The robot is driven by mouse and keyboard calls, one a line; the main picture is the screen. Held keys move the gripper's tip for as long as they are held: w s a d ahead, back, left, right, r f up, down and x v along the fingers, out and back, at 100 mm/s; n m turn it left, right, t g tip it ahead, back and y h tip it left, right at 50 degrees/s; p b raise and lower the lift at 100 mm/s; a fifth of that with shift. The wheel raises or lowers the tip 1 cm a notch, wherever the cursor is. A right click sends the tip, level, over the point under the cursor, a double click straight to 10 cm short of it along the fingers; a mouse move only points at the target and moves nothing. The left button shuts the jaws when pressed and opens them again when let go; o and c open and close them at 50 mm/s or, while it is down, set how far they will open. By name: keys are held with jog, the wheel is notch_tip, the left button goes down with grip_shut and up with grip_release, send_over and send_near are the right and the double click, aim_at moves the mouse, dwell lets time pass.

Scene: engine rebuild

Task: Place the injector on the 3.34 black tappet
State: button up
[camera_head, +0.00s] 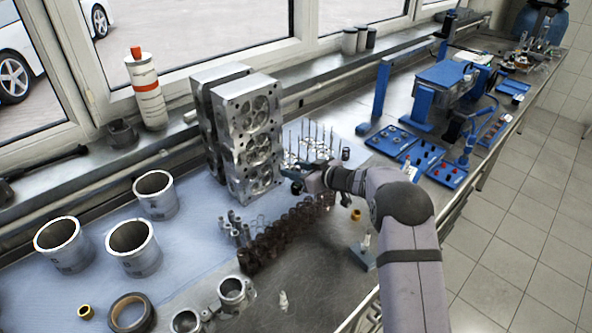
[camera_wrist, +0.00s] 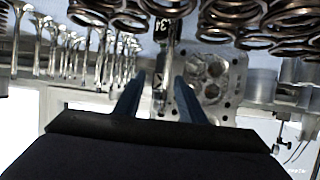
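My gripper (camera_head: 308,178) is low over the bench, between the cylinder heads and the row of dark springs. In the wrist view, which looks upside down, its two blue fingers (camera_wrist: 160,78) point at a slim grey metal part (camera_wrist: 164,82), perhaps the injector. This part lies between the fingers; whether they grip it I cannot tell. A black piece marked "34" (camera_wrist: 162,28), seemingly the 3.34 tappet, is at the part's far end. Whether the two touch is unclear. In the head view my arm and gripper hide this spot.
Dark springs (camera_head: 278,233) stand close by, large in the wrist view. Upright valves (camera_head: 312,135) stand behind the gripper. Cylinder heads (camera_head: 248,130) stand to its left. A small pale part (camera_head: 283,301) stands on the bare front bench. Blue fixtures (camera_head: 392,140) stand to the right.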

jog(key=shift+r, duration=0.2)
jog(key=b+v, duration=0.2)
jog(key=v, duration=1)
